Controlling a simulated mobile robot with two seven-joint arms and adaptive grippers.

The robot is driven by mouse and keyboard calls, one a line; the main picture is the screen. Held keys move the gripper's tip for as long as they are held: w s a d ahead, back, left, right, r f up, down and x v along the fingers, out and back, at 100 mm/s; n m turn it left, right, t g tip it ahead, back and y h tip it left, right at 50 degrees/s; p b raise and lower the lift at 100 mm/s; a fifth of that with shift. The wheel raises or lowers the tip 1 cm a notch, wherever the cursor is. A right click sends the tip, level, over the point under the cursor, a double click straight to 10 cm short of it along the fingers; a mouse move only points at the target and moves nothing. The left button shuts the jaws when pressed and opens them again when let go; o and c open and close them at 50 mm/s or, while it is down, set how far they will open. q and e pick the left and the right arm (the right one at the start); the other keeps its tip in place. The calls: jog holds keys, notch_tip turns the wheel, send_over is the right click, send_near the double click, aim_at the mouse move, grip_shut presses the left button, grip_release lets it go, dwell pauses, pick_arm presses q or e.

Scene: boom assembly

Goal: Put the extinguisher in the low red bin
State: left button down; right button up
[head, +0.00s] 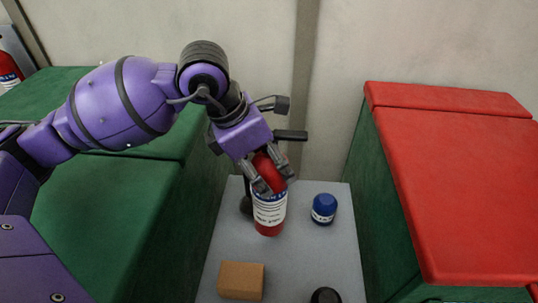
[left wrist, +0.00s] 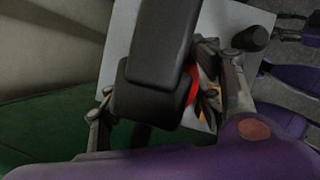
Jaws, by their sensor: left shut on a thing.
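The extinguisher (head: 269,211) is a red cylinder with a white and blue label. It stands roughly upright on or just above the grey table; I cannot tell whether its base touches. My left gripper (head: 268,176) comes from above and is shut around its upper part. In the left wrist view a red bit of the extinguisher (left wrist: 193,88) shows, mostly hidden behind dark gripper parts. A red-topped box (head: 455,180) with green sides stands at the right; its red top looks closed, and no opening shows.
The grey table (head: 310,255) bears a blue jar (head: 324,208), a brown box (head: 241,280) and a black round thing (head: 325,296). A dark object is partly hidden behind the extinguisher. Green boxes (head: 105,215) stand left. Another red cylinder (head: 9,70) is at far left.

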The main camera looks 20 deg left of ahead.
pick_arm(q)
jog(key=shift+w+f, duration=0.15)
jog(key=shift+f, duration=2.2)
jog(key=c, duration=0.6)
grip_release()
jog(key=shift+s+f, duration=0.2)
jog(key=shift+f, duration=0.05)
jog(key=shift+o, duration=0.2)
